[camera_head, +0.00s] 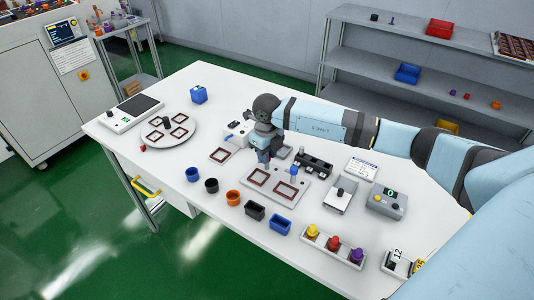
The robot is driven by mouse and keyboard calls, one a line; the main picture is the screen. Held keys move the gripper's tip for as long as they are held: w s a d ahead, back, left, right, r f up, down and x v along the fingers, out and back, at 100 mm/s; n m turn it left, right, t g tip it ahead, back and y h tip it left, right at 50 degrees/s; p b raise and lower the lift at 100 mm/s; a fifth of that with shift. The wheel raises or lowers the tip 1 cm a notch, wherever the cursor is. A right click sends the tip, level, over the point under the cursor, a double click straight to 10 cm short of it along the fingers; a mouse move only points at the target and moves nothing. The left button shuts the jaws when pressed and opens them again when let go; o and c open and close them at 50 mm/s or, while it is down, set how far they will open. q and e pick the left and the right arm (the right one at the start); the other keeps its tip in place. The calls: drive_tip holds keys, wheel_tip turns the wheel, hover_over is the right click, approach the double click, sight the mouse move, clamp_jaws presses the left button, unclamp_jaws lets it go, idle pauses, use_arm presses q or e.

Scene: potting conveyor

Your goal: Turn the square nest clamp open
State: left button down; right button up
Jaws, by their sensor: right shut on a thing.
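A small blue upright clamp handle (294,170) stands at the plate's back right edge. My right gripper (263,157) points down at the plate's back left corner, beside the left frame. It is shut on a small blue part there, apparently a clamp handle. The gripper mostly hides this part, so its turn angle cannot be told. My left gripper is not in view.
A black rack (314,163) is behind right. A round turntable (188,141) is at left.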

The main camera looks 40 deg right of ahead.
drive_tip(key=m, duration=0.4)
drive_tip(key=shift+m, duration=0.3)
drive_tip(key=shift+m+p, duration=0.45)
drive_tip(key=shift+m, duration=1.45)
drive_tip(key=o, duration=0.9)
wheel_tip(320, 180, up, 14)
drive_tip(key=shift+f+b, duration=0.1)
drive_tip(key=shift+b, duration=0.25)
